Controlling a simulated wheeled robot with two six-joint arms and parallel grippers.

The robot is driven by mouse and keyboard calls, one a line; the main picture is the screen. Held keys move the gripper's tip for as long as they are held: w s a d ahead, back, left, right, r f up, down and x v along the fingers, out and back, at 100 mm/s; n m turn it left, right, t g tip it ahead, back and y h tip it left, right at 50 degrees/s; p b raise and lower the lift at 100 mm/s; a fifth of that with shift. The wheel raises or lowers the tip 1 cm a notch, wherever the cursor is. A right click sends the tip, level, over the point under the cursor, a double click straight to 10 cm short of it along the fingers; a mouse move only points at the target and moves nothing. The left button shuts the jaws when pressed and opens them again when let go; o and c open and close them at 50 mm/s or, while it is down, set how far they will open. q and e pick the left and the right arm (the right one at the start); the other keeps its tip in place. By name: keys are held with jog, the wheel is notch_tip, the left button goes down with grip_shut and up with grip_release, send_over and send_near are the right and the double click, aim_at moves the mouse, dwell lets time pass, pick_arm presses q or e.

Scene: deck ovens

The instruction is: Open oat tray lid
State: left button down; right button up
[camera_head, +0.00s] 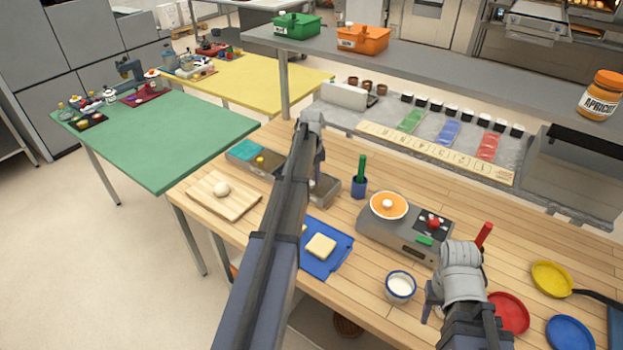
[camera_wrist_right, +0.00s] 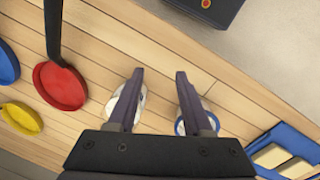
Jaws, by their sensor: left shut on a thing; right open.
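A row of ingredient trays stands on the wooden table behind the cutting board, with a teal section (camera_head: 247,149) at its left and a brown section with an orange knob (camera_head: 260,161) beside it. A grey metal tray (camera_head: 326,190) shows at the right end, partly behind my left arm. My left gripper (camera_head: 317,175) points down at this end of the row and is shut on what appears to be the oat tray lid; my arm hides most of the grip. My right gripper (camera_wrist_right: 160,78) is open and empty above the table's front right; it also shows in the head view (camera_head: 432,308).
Colored pans (camera_head: 552,279) are at the right. A shelf (camera_head: 400,60) hangs behind.

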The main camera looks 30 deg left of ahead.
pick_arm(q)
jog(key=shift+w+r+p, duration=0.45)
jog(key=shift+r+p, duration=0.2)
jog(key=shift+r, duration=0.1)
jog(key=shift+w+r+p, duration=0.45)
jog(key=shift+r+p, duration=0.15)
jog(key=shift+r, duration=0.1)
jog(key=w+d+r+p, duration=0.1)
jog(key=w+r+p, duration=0.2)
jog(key=w, duration=0.8)
jog(key=shift+w+d, duration=0.2)
jog(key=shift+w, duration=0.15)
jog(key=c, duration=0.7)
grip_release()
jog(key=shift+w+d, duration=0.1)
jog(key=shift+o, duration=0.2)
